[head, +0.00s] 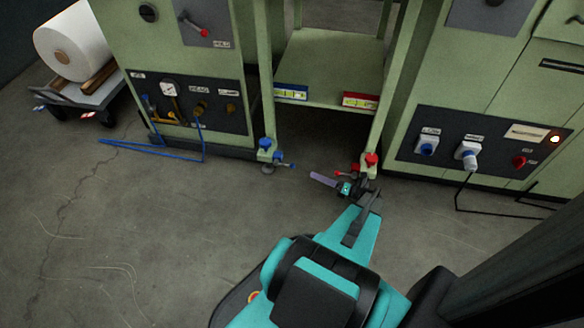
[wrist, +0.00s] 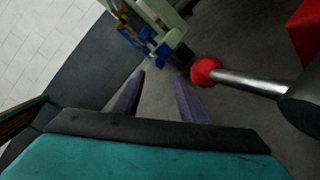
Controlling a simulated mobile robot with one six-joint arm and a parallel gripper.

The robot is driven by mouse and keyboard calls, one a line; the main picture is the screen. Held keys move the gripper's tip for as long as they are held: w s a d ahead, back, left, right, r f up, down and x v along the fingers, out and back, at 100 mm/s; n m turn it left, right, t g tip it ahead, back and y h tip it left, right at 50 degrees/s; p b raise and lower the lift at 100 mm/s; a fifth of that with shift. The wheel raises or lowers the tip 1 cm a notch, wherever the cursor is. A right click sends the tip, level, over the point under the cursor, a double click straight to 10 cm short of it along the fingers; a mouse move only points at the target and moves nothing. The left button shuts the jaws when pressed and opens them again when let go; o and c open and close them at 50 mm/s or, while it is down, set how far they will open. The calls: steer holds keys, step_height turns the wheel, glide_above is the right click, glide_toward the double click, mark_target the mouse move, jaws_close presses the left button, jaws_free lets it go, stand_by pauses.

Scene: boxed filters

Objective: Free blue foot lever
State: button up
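The blue foot lever (head: 281,163) is a short lever at the foot of the left leg of the green frame, below a blue fitting (head: 265,143). Blue parts (wrist: 162,48) at that leg show at the top of the wrist view, and I cannot tell the lever's exact position there. My gripper (head: 314,175) points left, low over the floor, to the right of the blue lever and apart from it. In the wrist view its two purple fingers (wrist: 162,84) are spread with nothing between them.
A red-knobbed lever (wrist: 205,72) on a silver rod lies close beside my right finger; contact is unclear. Its red fitting (head: 371,158) is at the right leg. A blue hose (head: 150,150) lies on the floor at left. Green cabinets flank the frame. The front floor is open.

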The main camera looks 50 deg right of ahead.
mark_target(292, 166)
steer(key=b+x, duration=0.4)
steer(key=x, duration=0.9)
steer(key=shift+c, duration=0.4)
steer(key=shift+s, duration=0.1)
jaws_close()
steer(key=shift+a, duration=0.15)
